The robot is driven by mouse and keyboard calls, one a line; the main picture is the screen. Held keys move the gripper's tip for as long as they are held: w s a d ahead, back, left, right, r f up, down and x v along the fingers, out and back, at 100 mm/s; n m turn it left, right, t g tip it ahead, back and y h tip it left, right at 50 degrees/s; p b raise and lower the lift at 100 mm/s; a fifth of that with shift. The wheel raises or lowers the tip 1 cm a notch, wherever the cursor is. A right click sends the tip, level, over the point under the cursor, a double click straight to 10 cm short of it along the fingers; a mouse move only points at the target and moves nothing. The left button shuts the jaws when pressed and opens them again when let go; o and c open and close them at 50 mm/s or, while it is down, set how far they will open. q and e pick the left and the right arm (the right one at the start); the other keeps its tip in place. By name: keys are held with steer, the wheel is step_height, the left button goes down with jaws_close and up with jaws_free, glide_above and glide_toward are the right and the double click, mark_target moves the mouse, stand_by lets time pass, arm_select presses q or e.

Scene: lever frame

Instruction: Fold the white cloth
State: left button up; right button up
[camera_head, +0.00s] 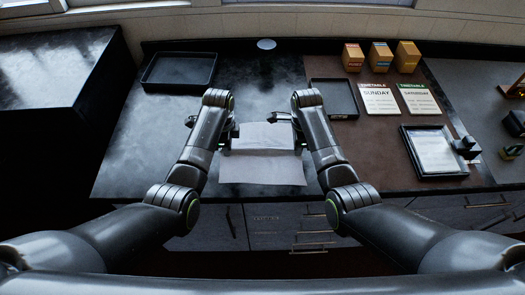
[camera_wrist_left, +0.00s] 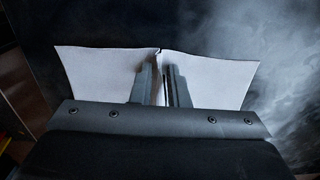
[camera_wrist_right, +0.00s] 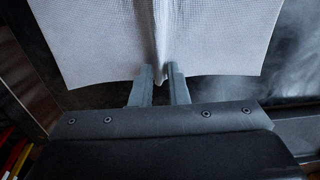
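The white cloth (camera_head: 262,170) lies on the dark counter between my two arms, near the front edge. Its far part (camera_head: 264,135) is bunched up between the grippers. My left gripper (camera_head: 232,136) is at the cloth's left side. In the left wrist view its fingers (camera_wrist_left: 161,88) are close together with a creased ridge of the cloth (camera_wrist_left: 100,72) pinched between them. My right gripper (camera_head: 298,135) is at the right side. In the right wrist view its fingers (camera_wrist_right: 160,75) pinch a similar ridge of the cloth (camera_wrist_right: 105,45).
An empty black tray (camera_head: 180,71) is at the back left, and another (camera_head: 334,98) is right of my right arm. Small boxes (camera_head: 380,57), cards (camera_head: 379,98) and a framed tray with a sheet (camera_head: 434,150) stand on the brown mat. The counter behind the cloth is clear.

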arm_select(q)
jaws_close()
arm_select(e)
jaws_close()
arm_select(q)
steer(key=shift+r, duration=0.1)
arm_select(e)
steer(key=shift+r, duration=0.1)
